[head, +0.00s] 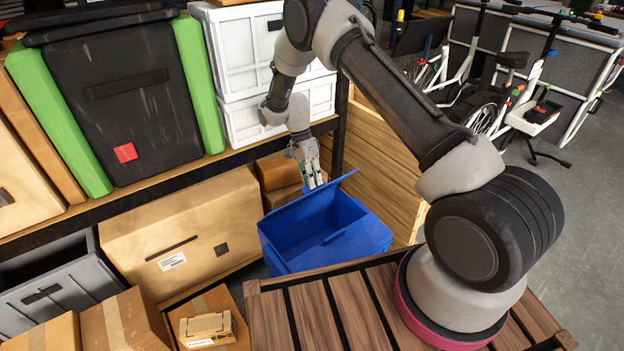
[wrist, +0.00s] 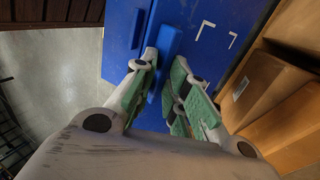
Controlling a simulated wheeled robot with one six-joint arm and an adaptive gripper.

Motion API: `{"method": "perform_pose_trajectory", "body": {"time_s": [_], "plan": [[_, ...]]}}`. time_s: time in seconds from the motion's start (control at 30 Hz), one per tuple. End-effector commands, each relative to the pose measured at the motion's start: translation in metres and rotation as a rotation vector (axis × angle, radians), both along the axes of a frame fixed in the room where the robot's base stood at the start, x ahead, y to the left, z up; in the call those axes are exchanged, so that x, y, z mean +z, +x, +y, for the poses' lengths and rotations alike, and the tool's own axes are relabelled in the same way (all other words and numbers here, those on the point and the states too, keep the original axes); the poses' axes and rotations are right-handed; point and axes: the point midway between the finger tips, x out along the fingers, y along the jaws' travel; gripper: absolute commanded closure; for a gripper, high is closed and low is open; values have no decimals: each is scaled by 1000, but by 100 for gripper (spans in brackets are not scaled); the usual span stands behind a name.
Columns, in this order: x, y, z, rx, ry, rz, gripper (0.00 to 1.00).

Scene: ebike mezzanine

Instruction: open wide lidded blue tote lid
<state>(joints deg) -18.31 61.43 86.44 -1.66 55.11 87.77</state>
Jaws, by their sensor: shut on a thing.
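The wide blue tote (head: 358,243) stands low beside the wooden slatted surface, and its dark blue inside shows from above. Its blue lid (head: 296,207) is raised at the far side of the opening. My gripper (head: 315,185) reaches down to the lid's upper edge. In the wrist view my gripper (wrist: 165,68) is shut on the raised blue handle (wrist: 170,45) of the lid (wrist: 205,58), with a finger on each side. The lid's hinge line cannot be made out clearly.
A shelf with a black-and-green bin (head: 120,100) and white crates (head: 235,50) stands behind. Cardboard boxes (head: 185,235) lie left of the tote, and a wooden crate (head: 375,165) is close on its right. Bikes (head: 490,110) stand farther right.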

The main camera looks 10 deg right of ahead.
Motion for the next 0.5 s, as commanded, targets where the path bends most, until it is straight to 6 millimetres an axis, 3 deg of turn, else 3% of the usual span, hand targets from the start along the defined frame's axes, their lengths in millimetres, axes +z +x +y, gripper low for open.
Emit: {"method": "perform_pose_trajectory", "body": {"time_s": [0.47, 0.5], "plan": [[0, 0, 0, 1, 1, -1, 100], [0, 0, 0, 1, 1, -1, 80]]}}
